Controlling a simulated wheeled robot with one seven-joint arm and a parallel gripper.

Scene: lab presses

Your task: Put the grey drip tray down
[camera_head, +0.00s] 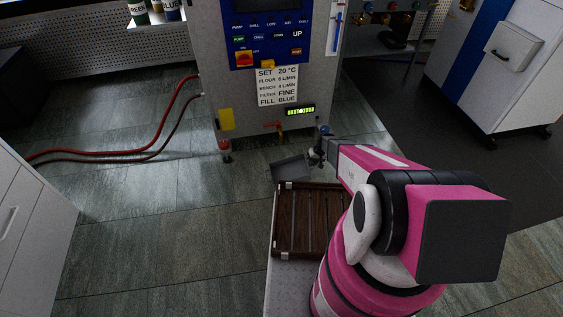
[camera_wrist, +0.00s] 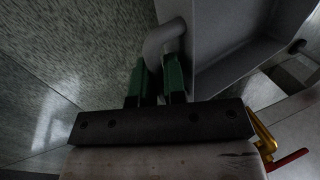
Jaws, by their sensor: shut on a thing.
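The grey drip tray (camera_head: 290,168) hangs in the air in front of the tall grey machine, over the floor and just beyond the slatted wooden crate. In the wrist view the tray (camera_wrist: 225,75) fills the upper right, with its hollow side and wall visible. Its curved grey handle (camera_wrist: 164,38) runs down between the two green fingers of my gripper (camera_wrist: 158,78). My gripper (camera_head: 316,154) is shut on this handle, to the right of the tray in the head view. The far part of the tray is cut off in the wrist view.
The grey machine (camera_head: 232,95) has a panel, a label and a red-handled brass tap (camera_head: 275,126); the tap also shows in the wrist view (camera_wrist: 264,138). The brown slatted crate (camera_head: 308,222) looks empty. Red hoses (camera_head: 110,155) cross the floor at left. The floor (camera_head: 150,240) is clear.

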